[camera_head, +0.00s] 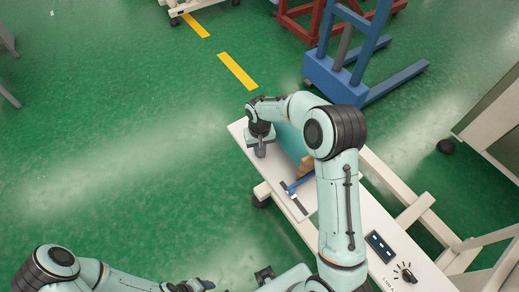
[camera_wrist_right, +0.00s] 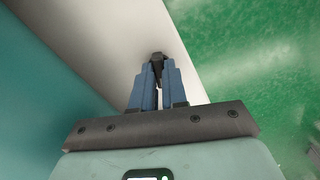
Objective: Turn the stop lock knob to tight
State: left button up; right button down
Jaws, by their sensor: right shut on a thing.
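A small dark knob (camera_wrist_right: 157,57) shows at the fingertips of my right gripper (camera_wrist_right: 157,72) in the right wrist view, over a white surface. The blue fingers are close together and shut on it. In the head view my right gripper (camera_head: 260,151) points down at the far left end of the white table (camera_head: 239,128); the knob is hidden there. Any marking for tight cannot be made out. My left gripper (camera_head: 196,286) is at the bottom edge of the head view, away from the table; its finger opening is unclear.
A teal panel (camera_head: 291,140) stands on the table beside my right arm, with a blue handle (camera_head: 300,184) by a dark slot. A black dial (camera_head: 406,273) and a dark switch panel (camera_head: 380,246) sit at the near end. Green floor to the left is clear.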

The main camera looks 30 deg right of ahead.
jog(key=m, duration=0.2)
jog(key=shift+m+b, duration=0.3)
jog(key=shift+m, duration=0.1)
jog(key=m, duration=0.3)
jog(key=shift+m, duration=0.4)
jog(key=m, duration=0.3)
pick_arm(q)
jog(key=shift+s+f, duration=0.15)
jog(key=shift+f, duration=0.05)
pick_arm(e)
jog(key=shift+m, duration=2.1)
jog(key=c, duration=1.2)
grip_release()
jog(key=shift+o, duration=0.2)
